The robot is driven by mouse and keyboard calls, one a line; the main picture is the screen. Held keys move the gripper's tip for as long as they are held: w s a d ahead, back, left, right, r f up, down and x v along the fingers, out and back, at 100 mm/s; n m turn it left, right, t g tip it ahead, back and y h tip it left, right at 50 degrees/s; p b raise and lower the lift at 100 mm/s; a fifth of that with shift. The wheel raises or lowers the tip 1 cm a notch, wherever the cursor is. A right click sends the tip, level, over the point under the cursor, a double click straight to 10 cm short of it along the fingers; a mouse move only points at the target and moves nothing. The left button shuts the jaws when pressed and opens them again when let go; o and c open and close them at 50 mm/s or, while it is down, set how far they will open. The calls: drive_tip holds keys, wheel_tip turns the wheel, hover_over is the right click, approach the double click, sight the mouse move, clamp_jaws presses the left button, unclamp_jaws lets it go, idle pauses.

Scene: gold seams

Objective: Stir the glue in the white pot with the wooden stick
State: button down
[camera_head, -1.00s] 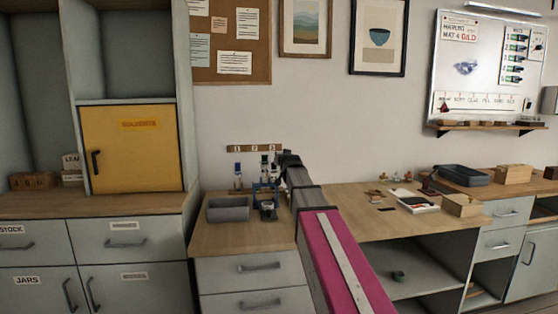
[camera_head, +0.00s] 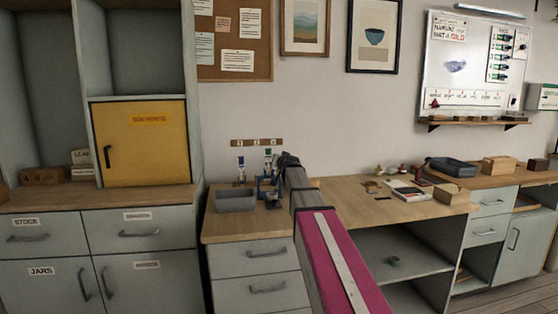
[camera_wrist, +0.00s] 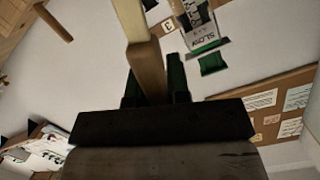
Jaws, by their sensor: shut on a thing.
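My gripper (camera_wrist: 154,84) shows in the wrist view with two dark green fingers shut on the wooden stick (camera_wrist: 140,35). In the head view my arm reaches over the left worktop and hides most of the gripper and the stick. I cannot make out the white pot or any glue in either view.
A bottle labelled SLOW (camera_wrist: 203,22) is close beyond the fingers. On the left worktop (camera_head: 225,227) stand a grey tray (camera_head: 236,200) and a blue-and-dark item (camera_head: 268,190). A black tray (camera_head: 455,167) and a wooden block (camera_head: 450,194) are on the right bench.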

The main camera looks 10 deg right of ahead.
drive_tip(key=shift+s+a+f, duration=0.1)
drive_tip(key=shift+a+f, duration=0.05)
drive_tip(key=shift+f, duration=0.75)
drive_tip(key=shift+s+a+f, duration=0.1)
drive_tip(key=shift+a+f, duration=0.05)
drive_tip(key=shift+f, duration=0.8)
drive_tip(key=shift+s+a+f, duration=0.1)
drive_tip(key=shift+a+f, duration=0.05)
drive_tip(key=shift+f, duration=0.75)
drive_tip(key=shift+w, duration=0.2)
